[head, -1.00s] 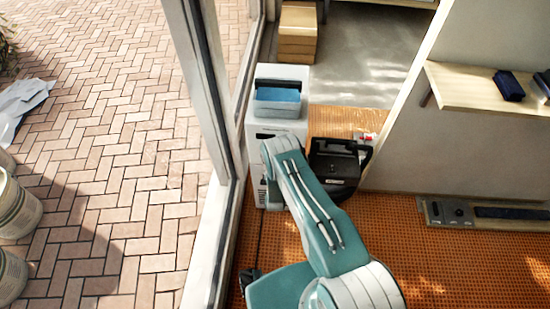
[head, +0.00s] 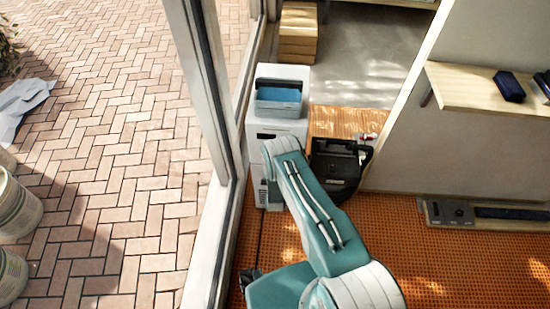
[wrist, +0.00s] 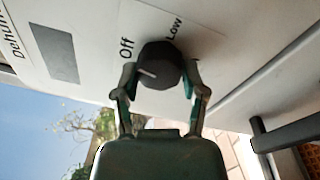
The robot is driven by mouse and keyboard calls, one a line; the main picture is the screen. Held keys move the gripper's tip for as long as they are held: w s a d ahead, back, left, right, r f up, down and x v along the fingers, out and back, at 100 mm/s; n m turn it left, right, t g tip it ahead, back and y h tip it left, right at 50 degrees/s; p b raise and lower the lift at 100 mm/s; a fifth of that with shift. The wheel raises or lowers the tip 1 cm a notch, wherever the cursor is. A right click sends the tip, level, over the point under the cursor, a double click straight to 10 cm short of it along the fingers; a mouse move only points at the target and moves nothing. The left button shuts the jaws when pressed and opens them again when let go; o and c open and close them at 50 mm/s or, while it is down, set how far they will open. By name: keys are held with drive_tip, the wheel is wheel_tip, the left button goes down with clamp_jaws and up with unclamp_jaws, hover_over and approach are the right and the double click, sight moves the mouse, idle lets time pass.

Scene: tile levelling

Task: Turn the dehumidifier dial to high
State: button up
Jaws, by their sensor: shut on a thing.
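The white dehumidifier (head: 262,127) stands by the glass door frame in the head view, with a blue-lined recess in its top. In the wrist view its white panel (wrist: 90,60) fills the upper part, with the labels "Off" and "Low" beside the dark round dial (wrist: 163,60). A short white mark shows on the dial's lower left in the picture, below "Off". A "High" label cannot be seen. My gripper (wrist: 160,78) has one finger on each side of the dial and is shut on it. In the head view my arm hides the gripper and dial.
A black open case (head: 336,165) sits just right of the dehumidifier. The door frame (head: 212,110) is close on its left. A wooden shelf (head: 470,90) juts from the right wall. Orange tiled floor (head: 410,250) is largely clear at the lower right.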

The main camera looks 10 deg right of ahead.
drive_tip(key=shift+s+f+m+g+h, duration=0.1)
drive_tip(key=shift+m+g+h, duration=0.3)
drive_tip(key=shift+m, duration=5.55)
drive_tip(key=shift+s+m+g+h, duration=0.1)
drive_tip(key=shift+m+h, duration=0.5)
drive_tip(key=shift+m, duration=5.3)
drive_tip(key=shift+f+m+g+h, duration=0.15)
drive_tip(key=shift+m+h, duration=0.35)
drive_tip(key=shift+m, duration=5.45)
drive_tip(key=shift+r, duration=0.1)
drive_tip(key=o, duration=1.2)
drive_tip(key=shift+c, duration=0.2)
drive_tip(key=shift+w+r, duration=0.1)
